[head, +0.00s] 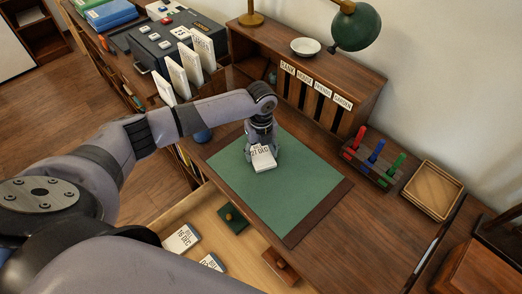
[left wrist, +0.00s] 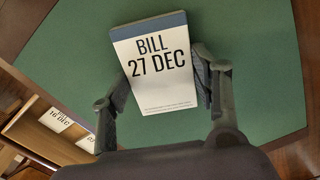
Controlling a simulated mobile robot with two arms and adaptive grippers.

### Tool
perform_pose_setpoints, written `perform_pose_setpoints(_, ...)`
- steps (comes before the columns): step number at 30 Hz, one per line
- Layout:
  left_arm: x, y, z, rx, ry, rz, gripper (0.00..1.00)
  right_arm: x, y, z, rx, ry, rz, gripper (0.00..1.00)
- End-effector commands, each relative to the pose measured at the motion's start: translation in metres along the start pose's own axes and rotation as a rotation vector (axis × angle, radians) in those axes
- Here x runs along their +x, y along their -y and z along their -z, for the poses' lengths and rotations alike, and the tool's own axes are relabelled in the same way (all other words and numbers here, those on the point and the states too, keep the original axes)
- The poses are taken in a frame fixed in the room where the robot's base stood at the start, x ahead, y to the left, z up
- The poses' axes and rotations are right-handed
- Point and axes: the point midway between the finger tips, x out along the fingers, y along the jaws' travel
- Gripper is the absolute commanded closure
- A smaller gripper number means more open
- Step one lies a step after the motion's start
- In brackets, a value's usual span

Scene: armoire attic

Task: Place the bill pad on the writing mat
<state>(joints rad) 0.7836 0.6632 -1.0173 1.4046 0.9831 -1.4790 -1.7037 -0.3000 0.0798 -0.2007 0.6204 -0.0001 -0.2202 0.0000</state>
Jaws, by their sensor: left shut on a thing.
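The bill pad (head: 263,159) is a white block with a blue band along its top; in the left wrist view it (left wrist: 157,65) reads "BILL 27 DEC". My left gripper (head: 263,150) is shut on it, with one finger at each side of the pad. The pad is over the upper left part of the green writing mat (head: 285,205), which has brown side strips and lies on the desk. The mat also fills most of the left wrist view (left wrist: 255,60). I cannot tell whether the pad touches the mat. My right gripper is not in view.
An open drawer (head: 205,212) in front holds more bill pads (head: 181,238). A pigeonhole shelf (head: 350,88) with a green lamp (head: 357,27) stands behind. Coloured stamps (head: 376,152) and a wooden tray (head: 432,190) stand at right. The mat's middle and front are clear.

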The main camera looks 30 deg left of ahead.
Motion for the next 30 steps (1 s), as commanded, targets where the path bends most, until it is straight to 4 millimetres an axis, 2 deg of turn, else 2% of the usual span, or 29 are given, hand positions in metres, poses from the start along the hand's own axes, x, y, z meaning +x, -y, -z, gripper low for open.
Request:
perform_pose_setpoints(9,0.001,0.000,0.000,0.000,-0.001,0.000,0.24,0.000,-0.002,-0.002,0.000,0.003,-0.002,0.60)
perform_pose_setpoints(20,-0.003,0.000,0.000,0.000,0.000,0.001,0.24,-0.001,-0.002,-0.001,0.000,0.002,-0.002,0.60)
perform_pose_setpoints(23,-0.013,0.001,-0.001,-0.001,0.000,0.004,0.24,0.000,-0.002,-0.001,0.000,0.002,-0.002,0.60)
perform_pose_setpoints(30,-0.063,0.001,-0.001,0.000,0.002,0.004,0.24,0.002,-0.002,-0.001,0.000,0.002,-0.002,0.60)
